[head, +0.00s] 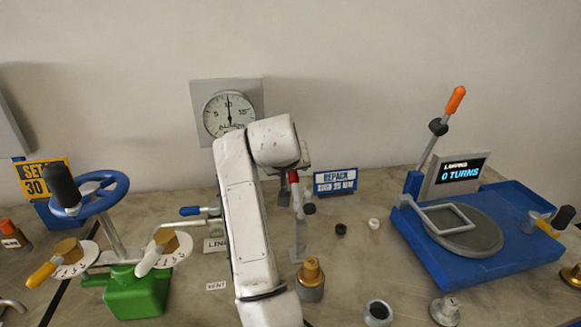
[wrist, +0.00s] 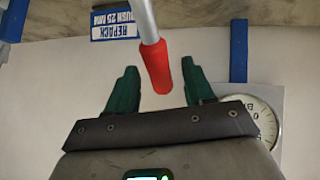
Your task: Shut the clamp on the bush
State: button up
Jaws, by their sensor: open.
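The clamp has a red handle (head: 293,177) on a metal lever, above a grey upright post (head: 298,235) with a dark tip beside it. In the wrist view the red handle grip (wrist: 157,67) hangs from its pale rod between the two dark green fingers. My gripper (wrist: 160,80) is open around the end of the handle, with a visible gap on each side. In the head view my arm hides most of the gripper and part of the clamp. I cannot tell which part is the bush; a brass-topped piece (head: 311,272) stands in front of the post.
A blue-handled lever (head: 190,211) and a green valve stand (head: 137,290) are left of my arm. A blue press base (head: 500,250) is at the right. Small black (head: 340,229) and white (head: 374,223) rings lie on the bench between. A gauge (head: 228,110) hangs behind.

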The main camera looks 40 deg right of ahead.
jog(key=v, duration=1)
jog(key=shift+a+r, duration=0.25)
jog(key=shift+a, duration=0.05)
jog(key=shift+s, duration=0.15)
